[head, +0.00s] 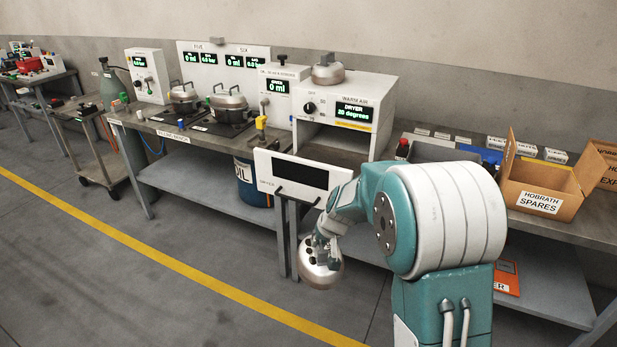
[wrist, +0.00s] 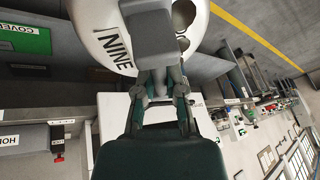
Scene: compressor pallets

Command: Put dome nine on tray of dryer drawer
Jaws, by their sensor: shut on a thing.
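Dome nine, a pale metal dome lettered NINE, shows large in the wrist view (wrist: 103,42). In the head view dome nine (head: 321,275) hangs low in front of the bench. My gripper (head: 322,246) is shut on its top; the fingers also show in the wrist view (wrist: 160,85). The dryer (head: 380,100) is a white box on the bench, reading 20 degrees. Its drawer front (head: 262,165), white with a dark window, stands well forward of the dryer's opening, left of and above the dome. The tray surface behind this front is hidden.
Another dome (head: 327,72) sits on top of the dryer. Lidded pots (head: 229,104) stand on the bench to the left. A cardboard box (head: 540,206) marked HOBRATH SPARES is at the right. A blue drum (head: 252,186) stands under the bench. The floor in front is clear.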

